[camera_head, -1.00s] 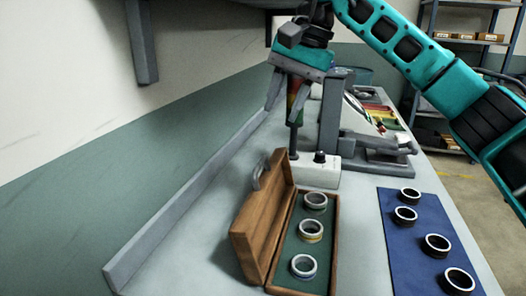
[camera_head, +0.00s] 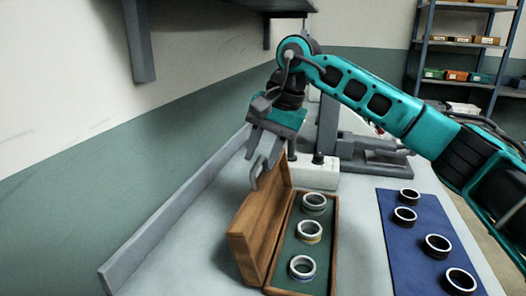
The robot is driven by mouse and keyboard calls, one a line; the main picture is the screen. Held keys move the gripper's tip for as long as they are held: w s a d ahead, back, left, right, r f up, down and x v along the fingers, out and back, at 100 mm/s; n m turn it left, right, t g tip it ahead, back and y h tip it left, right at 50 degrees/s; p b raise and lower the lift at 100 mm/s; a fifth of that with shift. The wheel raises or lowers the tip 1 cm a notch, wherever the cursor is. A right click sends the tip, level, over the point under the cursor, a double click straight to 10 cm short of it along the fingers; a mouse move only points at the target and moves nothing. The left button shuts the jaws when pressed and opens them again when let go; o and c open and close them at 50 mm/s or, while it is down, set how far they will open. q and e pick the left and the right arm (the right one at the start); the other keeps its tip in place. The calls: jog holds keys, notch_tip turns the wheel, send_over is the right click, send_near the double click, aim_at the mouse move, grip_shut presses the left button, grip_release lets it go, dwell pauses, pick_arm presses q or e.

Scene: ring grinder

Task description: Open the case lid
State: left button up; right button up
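The wooden case (camera_head: 334,240) sits on the bench with its lid (camera_head: 262,228) raised on the left side, standing steeply and leaning left. My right gripper (camera_head: 261,155) is open, fingers pointing down, close above the handle. I cannot tell whether the fingers touch the handle. My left gripper is not in view.
A blue mat (camera_head: 425,258) with several dark rings lies to the right. A white box with a dark knob (camera_head: 316,174) and a grey machine (camera_head: 372,153) stand behind the case. A raised grey edge (camera_head: 180,205) runs along the bench's left. Shelves (camera_head: 460,42) stand far right.

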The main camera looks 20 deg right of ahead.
jog(key=c, duration=0.6)
grip_shut()
